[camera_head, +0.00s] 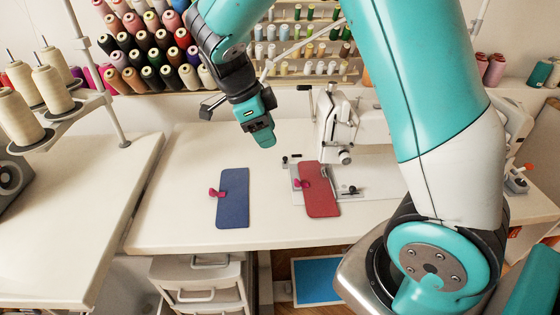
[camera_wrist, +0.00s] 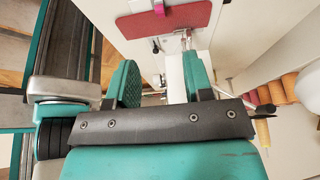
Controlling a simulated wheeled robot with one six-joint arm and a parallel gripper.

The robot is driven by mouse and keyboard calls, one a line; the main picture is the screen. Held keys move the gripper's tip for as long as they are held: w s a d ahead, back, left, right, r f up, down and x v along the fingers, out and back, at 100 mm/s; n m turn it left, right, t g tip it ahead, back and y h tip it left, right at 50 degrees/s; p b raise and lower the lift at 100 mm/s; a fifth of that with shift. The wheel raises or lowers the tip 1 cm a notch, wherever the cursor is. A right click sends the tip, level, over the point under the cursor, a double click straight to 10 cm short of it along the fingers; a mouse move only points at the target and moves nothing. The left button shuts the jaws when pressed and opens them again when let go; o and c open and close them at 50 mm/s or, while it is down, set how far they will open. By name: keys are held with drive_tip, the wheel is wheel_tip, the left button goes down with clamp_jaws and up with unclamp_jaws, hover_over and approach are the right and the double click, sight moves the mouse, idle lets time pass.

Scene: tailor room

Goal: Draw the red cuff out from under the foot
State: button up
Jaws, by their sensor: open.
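The red cuff (camera_head: 320,196) is a flat dark red rectangle with rounded corners and a small red clip near its left edge. My gripper (camera_head: 262,135) is open and empty, above the table, left of the machine and apart from the cuff. Its two teal fingers (camera_wrist: 160,85) stand apart in the wrist view.
A blue cuff-shaped piece (camera_head: 233,200) with a red clip lies left of the red cuff on the white table (camera_head: 180,225). Thread cones (camera_head: 45,80) stand on a rack at the left. Spools (camera_head: 150,50) line the back wall. The table between the two pieces is clear.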

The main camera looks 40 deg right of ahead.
sight(294, 184)
drive_tip(key=b+x, duration=0.1)
drive_tip(key=x, duration=1.5)
drive_tip(key=shift+a, duration=0.1)
drive_tip(key=shift+c, duration=0.5)
clamp_jaws()
